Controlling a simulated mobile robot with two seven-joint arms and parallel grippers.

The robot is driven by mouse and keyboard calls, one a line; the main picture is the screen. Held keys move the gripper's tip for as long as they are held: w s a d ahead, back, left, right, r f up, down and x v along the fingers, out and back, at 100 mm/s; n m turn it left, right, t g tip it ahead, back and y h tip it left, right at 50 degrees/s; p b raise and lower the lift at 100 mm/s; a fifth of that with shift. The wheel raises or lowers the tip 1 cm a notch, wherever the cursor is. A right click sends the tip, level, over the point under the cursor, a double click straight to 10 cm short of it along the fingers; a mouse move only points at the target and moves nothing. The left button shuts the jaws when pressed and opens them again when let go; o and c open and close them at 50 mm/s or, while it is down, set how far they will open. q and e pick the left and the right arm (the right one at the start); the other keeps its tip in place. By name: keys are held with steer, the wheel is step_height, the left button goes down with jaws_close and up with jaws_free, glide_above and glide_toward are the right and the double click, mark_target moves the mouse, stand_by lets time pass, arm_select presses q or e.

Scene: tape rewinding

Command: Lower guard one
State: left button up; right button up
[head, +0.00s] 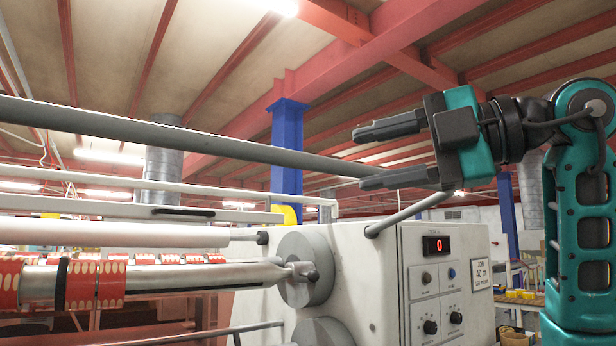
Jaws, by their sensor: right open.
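A long grey guard bar (180,136) runs from the left edge to the right, high above the machine's rollers. At its right end a grey arm (412,211) slopes down to the top of the white machine housing (365,275). I take this to be guard one, standing raised. My right gripper (359,158) is open at the bar's right end, fingers pointing left. The lower finger overlaps the bar in the picture and hides part of its end. I cannot tell whether they touch. My left gripper is out of view.
Below the bar are white rails (120,208), a white roller (110,234) and a metal shaft (190,277) with red-and-cream tape rolls (111,284). The housing carries a red display (438,246) and knobs. A blue column (288,150) stands behind. Space above the bar looks free.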

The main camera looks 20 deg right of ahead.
mark_target(303, 167)
steer(key=shift+m+t+h, duration=0.6)
steer(key=shift+m, duration=0.1)
steer(key=x, duration=0.3)
steer(key=r+p+x, duration=0.1)
steer(key=x, duration=0.6)
steer(key=shift+w+r, duration=0.2)
steer(key=shift+w, duration=0.4)
jaws_close()
